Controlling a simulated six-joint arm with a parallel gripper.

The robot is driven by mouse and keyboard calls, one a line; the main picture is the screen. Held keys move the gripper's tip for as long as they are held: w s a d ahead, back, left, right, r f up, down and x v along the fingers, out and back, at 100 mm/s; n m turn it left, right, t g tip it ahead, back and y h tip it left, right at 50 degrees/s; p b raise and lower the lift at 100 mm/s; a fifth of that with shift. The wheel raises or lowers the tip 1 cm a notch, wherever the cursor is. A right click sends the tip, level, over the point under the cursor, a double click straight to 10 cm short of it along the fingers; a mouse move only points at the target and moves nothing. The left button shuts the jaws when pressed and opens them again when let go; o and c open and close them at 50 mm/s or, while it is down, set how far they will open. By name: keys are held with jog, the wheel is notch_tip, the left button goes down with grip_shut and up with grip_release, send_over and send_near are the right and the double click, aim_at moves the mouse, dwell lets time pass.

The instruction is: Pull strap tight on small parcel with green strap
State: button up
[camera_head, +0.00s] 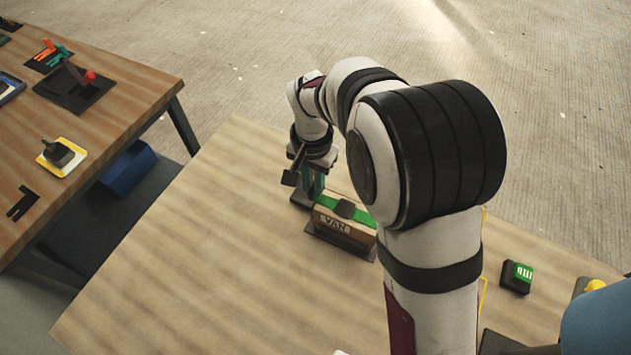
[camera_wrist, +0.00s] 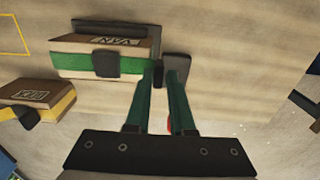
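The small parcel (camera_head: 335,223) is a tan box marked "VAN" with a green strap (camera_head: 362,216) and a dark buckle (camera_head: 344,208) on it. In the wrist view, the parcel (camera_wrist: 75,72) lies to the left of my fingers, with the green strap (camera_wrist: 75,60) running through the buckle (camera_wrist: 106,64) towards them. My gripper (camera_wrist: 165,76) is low at the parcel's strap end, its green fingers a narrow gap apart. A small dark piece (camera_wrist: 158,73) shows at the fingertips. I cannot tell whether it is gripped. In the head view my gripper (camera_head: 311,192) is partly hidden.
A second parcel with a yellow strap (camera_wrist: 58,103) lies near the first in the wrist view. A block with a green top (camera_head: 517,275) stands on the right of the table. The table's front left (camera_head: 190,280) is clear. Another table (camera_head: 110,120) stands at left.

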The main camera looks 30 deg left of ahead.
jog(key=o, duration=0.3)
notch_tip(320, 180, up, 16)
dwell(0.3)
jog(key=shift+f, duration=0.15)
